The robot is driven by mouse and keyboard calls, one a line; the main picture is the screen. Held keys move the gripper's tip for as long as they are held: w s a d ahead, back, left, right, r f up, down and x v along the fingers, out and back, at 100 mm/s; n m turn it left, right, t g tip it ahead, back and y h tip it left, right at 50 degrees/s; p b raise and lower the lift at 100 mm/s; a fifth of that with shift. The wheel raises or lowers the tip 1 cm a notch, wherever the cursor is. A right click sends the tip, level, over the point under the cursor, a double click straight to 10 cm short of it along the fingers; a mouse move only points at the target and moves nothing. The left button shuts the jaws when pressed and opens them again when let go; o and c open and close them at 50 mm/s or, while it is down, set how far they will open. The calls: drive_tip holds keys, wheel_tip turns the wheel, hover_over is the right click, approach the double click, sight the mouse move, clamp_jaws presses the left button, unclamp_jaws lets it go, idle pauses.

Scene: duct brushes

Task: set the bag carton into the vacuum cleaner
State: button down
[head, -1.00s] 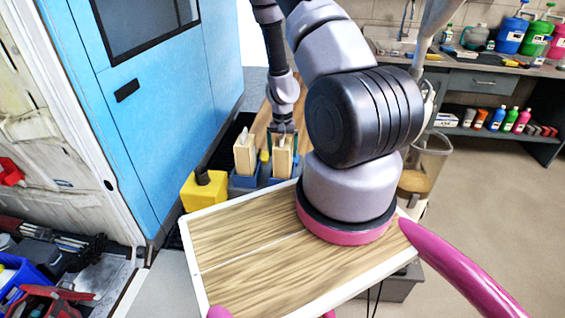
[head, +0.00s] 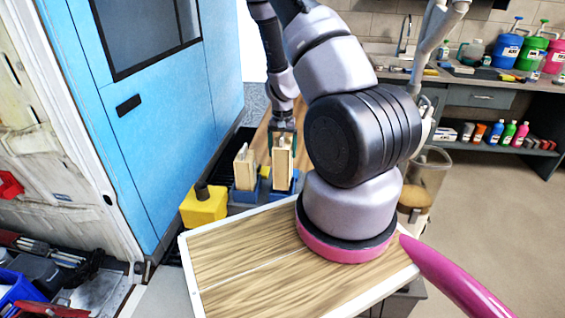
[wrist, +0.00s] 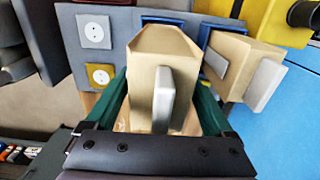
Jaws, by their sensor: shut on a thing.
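My gripper (head: 283,138) is shut on a beige carton (head: 282,157), one of two alike. In the wrist view the held carton (wrist: 146,75) stands between the green fingers, with a pale grey tab on its face. It is roughly upright over the right blue holder (head: 283,182); whether its base is still inside is hidden. The other carton (head: 245,172) stands in the left blue holder (head: 244,194), and also shows in the wrist view (wrist: 240,65). A clear canister with brown contents (head: 425,180), possibly the vacuum cleaner, stands at the right, partly behind my arm.
A yellow container with a black cap (head: 203,207) stands left of the holders. A grey panel with two sockets (wrist: 97,50) is beside the held carton. A blue cabinet (head: 150,110) bounds the left. A workbench (head: 470,78) with bottles is at the back right; open floor lies before it.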

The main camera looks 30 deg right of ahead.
wheel_tip(320, 180, up, 10)
drive_tip(key=shift+r, duration=0.25)
idle(0.4)
